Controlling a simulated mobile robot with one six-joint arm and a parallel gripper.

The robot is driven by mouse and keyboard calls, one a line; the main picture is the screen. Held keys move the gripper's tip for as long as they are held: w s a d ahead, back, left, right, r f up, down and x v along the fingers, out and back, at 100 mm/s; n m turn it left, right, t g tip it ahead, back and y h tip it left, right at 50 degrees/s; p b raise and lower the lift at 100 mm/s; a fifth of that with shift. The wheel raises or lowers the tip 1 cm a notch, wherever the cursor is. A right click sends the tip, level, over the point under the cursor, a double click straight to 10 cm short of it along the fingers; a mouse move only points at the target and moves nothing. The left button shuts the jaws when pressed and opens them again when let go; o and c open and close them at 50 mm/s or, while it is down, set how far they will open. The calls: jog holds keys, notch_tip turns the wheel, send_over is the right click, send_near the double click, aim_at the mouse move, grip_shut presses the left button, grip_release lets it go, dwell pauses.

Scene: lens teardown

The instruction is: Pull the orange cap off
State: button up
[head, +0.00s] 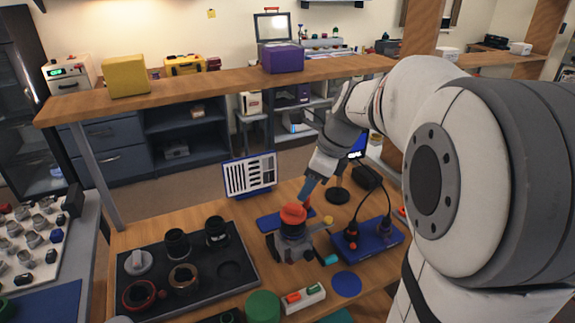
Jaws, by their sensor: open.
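The orange cap (293,214) sits on top of a dark cylindrical lens (292,229). The lens stands upright in a grey holder (291,247) on the wooden workbench. My gripper (306,193) reaches down from the upper right, with its blue-grey fingers just above and behind the cap's right side. The gripper is open. From this view I cannot tell whether a finger touches the cap. The far side of the cap is hidden.
A black tray (245,277) with several lens parts lies left of the holder. A blue box (367,241) with cabled tools stands to the right. A green cylinder (263,306) and a white block (303,299) lie in front. A raised wooden shelf (200,88) runs behind.

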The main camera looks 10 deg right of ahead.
aim_at(294, 206)
jog(key=shift+w+a+f+m, duration=0.1)
jog(key=shift+w+f+m, duration=0.2)
jog(key=shift+f+m, duration=0.15)
jog(key=x, duration=0.6)
jog(key=shift+w+a+f, duration=0.1)
jog(key=shift+a+f, duration=0.05)
jog(key=shift+f, duration=0.15)
grip_shut()
jog(key=shift+r+p, duration=0.8)
jog(key=shift+r, duration=0.1)
dwell(1.1)
jog(key=shift+r+p, duration=2.15)
jog(key=shift+r, duration=0.05)
